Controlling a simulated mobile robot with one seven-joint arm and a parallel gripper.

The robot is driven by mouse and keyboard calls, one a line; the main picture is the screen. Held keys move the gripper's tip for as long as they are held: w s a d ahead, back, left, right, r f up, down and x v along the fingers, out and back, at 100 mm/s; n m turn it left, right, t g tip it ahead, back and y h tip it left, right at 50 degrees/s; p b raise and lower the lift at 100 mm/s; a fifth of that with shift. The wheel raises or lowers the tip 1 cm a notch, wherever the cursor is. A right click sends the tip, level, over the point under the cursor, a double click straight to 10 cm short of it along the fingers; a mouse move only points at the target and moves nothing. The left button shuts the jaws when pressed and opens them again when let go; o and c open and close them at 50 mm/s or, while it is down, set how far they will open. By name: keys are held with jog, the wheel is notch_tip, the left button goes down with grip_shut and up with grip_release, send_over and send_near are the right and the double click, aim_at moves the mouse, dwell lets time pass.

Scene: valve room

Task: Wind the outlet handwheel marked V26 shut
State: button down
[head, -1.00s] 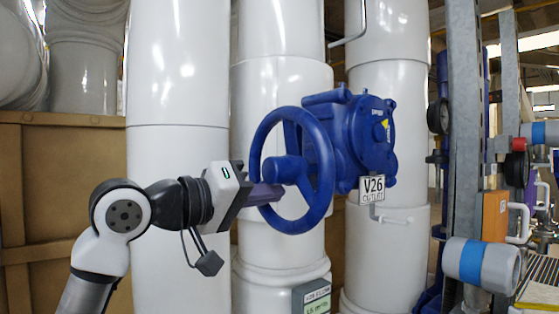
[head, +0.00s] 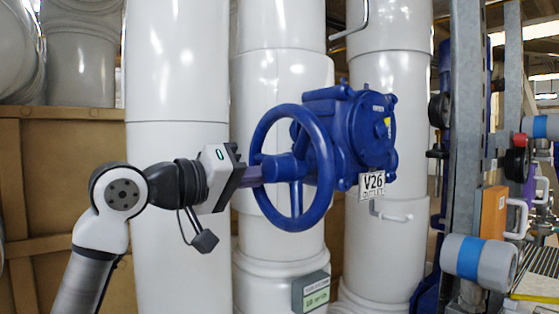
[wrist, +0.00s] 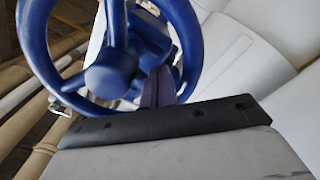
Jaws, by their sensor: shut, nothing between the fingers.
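The blue handwheel (head: 320,165) is on the side of a blue valve body (head: 357,130). A white tag reading V26 OUTLET (head: 371,185) hangs below the body. My gripper (head: 258,173) comes from the left, and its purple fingers are closed together with nothing between them. They reach to the wheel's left rim, at about hub height. In the wrist view, the fingers (wrist: 159,86) point into the wheel opening beside the round hub (wrist: 112,74), close to a spoke. I cannot tell whether they touch rim or spoke.
Thick white pipes (head: 178,200) stand behind my arm and the valve. A grey box with a green label (head: 311,293) sits low on the middle pipe. To the right are a steel post (head: 465,140), gauges and a grey-blue cylinder (head: 482,262).

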aim_at(262, 146)
jog(key=shift+w+a+r+p, duration=0.1)
jog(key=shift+r+p, duration=0.45)
jog(key=shift+r, duration=0.3)
jog(key=shift+r+p, duration=0.55)
jog(key=shift+r, duration=0.25)
jog(key=shift+s+d+r+p, duration=0.25)
jog(key=shift+s+r+p, duration=0.15)
jog(key=shift+r, duration=0.35)
jog(key=shift+s+d, duration=0.1)
jog(key=shift+s, duration=0.05)
